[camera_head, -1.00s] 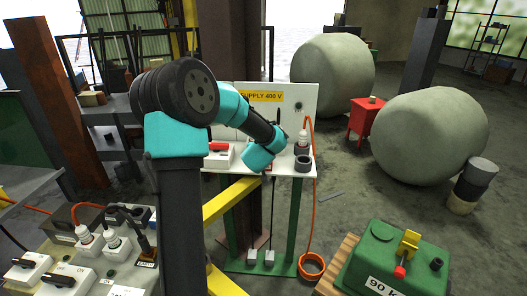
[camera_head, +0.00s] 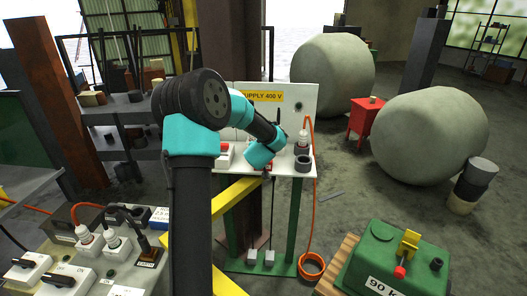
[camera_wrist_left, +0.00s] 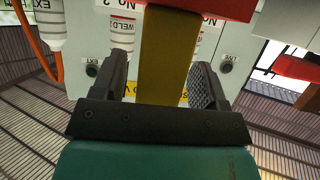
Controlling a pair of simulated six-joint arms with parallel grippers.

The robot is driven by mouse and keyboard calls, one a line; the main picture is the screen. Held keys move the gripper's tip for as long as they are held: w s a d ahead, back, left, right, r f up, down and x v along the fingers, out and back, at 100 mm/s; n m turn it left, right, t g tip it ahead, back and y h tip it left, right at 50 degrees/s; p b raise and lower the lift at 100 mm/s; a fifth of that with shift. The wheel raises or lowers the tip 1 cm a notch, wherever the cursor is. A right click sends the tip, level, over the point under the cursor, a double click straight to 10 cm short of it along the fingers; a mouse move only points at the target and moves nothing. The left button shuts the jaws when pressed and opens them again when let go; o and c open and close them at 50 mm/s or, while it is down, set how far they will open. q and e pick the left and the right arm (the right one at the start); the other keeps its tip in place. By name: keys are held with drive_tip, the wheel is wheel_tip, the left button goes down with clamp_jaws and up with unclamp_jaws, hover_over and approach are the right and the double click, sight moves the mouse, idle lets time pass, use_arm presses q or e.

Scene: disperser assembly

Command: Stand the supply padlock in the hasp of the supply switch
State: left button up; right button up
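The supply board (camera_head: 305,100) stands behind a white shelf in the head view. The supply switch (camera_head: 226,156), a white box with a red handle, sits on that shelf, partly covered by my left arm. My left gripper (camera_wrist_left: 160,75) is over the shelf, its fingertips hidden behind the wrist in the head view. In the left wrist view its fingers are spread. A brass-coloured block (camera_wrist_left: 165,55) lies between them, with narrow gaps at its sides. A red body (camera_wrist_left: 225,8) adjoins its upper end; I cannot tell for sure that this is the padlock. The hasp is not clear. My right gripper is not in view.
A yellow beam (camera_head: 232,202) runs beside my arm. A green 90 kg weight (camera_head: 395,262) is at the lower right.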

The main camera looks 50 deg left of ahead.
use_arm(q)
drive_tip(key=c, duration=0.9)
drive_tip(key=shift+r, duration=0.1)
drive_tip(key=shift+c, duration=0.2)
drive_tip(key=shift+r, duration=1.3)
drive_tip(key=s+d+r, duration=0.2)
drive_tip(key=s+d, duration=0.8)
drive_tip(key=d, duration=0.2)
drive_tip(key=shift+s, duration=0.25)
drive_tip(key=shift+r, duration=0.1)
